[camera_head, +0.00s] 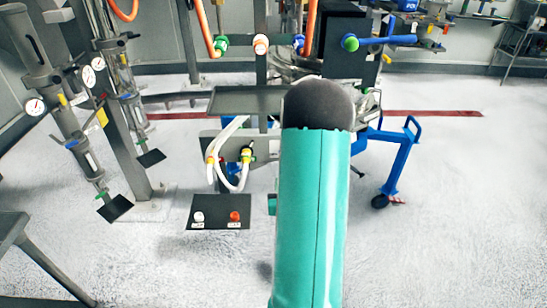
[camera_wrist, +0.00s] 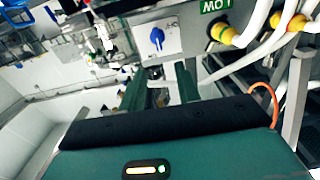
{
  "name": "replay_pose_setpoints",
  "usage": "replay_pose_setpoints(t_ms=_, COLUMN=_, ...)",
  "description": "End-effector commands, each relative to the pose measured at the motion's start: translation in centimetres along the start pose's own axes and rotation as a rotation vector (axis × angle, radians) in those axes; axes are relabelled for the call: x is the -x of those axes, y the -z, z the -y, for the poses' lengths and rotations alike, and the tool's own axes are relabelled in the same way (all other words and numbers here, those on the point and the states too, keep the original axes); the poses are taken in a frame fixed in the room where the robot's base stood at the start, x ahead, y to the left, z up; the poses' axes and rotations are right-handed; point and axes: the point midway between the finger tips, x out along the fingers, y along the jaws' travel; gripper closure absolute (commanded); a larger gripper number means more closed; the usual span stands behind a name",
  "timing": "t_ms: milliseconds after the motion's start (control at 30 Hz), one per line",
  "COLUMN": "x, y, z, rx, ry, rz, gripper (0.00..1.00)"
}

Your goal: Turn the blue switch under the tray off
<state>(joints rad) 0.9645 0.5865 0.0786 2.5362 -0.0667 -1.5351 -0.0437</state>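The blue switch (camera_wrist: 157,38) is a knob on a white plate, near the top middle of the wrist view. My gripper (camera_wrist: 160,82) shows below it with its two green fingers apart and nothing seen between them. The fingertips point toward the switch and look apart from it; the exact distance cannot be told. In the head view the grey tray (camera_head: 238,100) is left of my teal arm, with a pale panel under it. The switch is not visible there, and my arm hides most of my gripper.
White hoses with yellow fittings (camera_wrist: 230,36) and a green label (camera_wrist: 214,6) are right of the switch. A black plate with a white and a red button (camera_head: 220,212) is low in front. A blue wheeled frame (camera_head: 400,160) stands right. The floor in front is mostly clear.

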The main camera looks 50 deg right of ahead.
Motion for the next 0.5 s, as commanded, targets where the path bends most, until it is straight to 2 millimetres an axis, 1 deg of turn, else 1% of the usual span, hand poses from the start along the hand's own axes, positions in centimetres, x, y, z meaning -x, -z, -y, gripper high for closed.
replay_pose_setpoints(t_ms=33, x=0.1, y=-0.1, z=-0.4, rx=-0.001, ry=-0.009, rz=-0.006, gripper=0.67)
replay_pose_setpoints(t_ms=133, x=0.0, y=-0.2, z=-0.8, rx=-0.002, ry=-0.017, rz=-0.013, gripper=0.67)
replay_pose_setpoints(t_ms=267, x=-1.1, y=-0.1, z=-1.0, rx=-0.002, ry=-0.021, rz=-0.016, gripper=0.67)
replay_pose_setpoints(t_ms=367, x=-2.7, y=0.0, z=-1.2, rx=-0.003, ry=-0.023, rz=-0.017, gripper=0.67)
replay_pose_setpoints(t_ms=500, x=-5.5, y=0.0, z=-1.3, rx=-0.003, ry=-0.024, rz=-0.016, gripper=0.67)
